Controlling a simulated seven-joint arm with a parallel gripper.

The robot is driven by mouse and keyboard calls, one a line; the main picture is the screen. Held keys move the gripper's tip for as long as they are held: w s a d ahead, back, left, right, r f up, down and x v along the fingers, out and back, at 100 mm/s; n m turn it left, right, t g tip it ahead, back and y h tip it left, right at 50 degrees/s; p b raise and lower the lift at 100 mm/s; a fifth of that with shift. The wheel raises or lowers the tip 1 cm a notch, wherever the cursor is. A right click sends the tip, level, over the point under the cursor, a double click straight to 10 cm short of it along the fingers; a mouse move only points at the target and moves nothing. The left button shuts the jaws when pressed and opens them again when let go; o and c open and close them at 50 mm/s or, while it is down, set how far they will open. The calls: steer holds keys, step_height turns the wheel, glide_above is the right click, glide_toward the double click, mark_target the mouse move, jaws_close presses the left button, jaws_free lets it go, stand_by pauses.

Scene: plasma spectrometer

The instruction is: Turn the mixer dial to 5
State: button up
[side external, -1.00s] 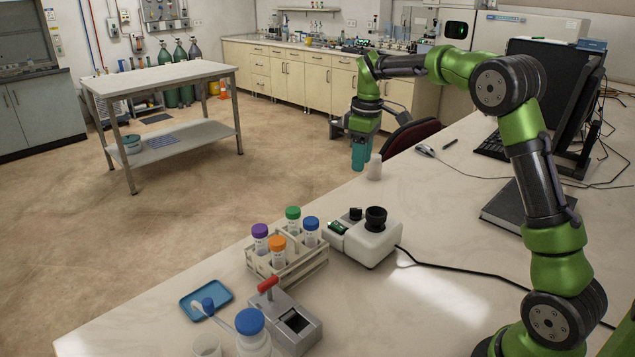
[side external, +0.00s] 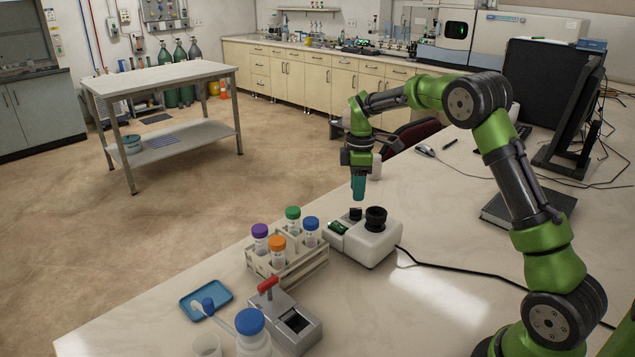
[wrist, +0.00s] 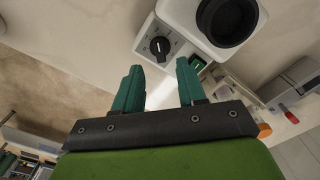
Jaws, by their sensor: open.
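A rack (side external: 288,262) of capped tubes stands left of the mixer. A grey device with a red handle (side external: 290,318), a blue tray (side external: 206,298) and a blue-capped bottle (side external: 251,335) are nearer the camera. A black cable (side external: 460,270) runs right from the mixer.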

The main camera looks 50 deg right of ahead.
mark_target(356, 209)
step_height(356, 209, down, 6)
steer(key=shift+r, duration=0.15)
jaws_close()
stand_by(0.3)
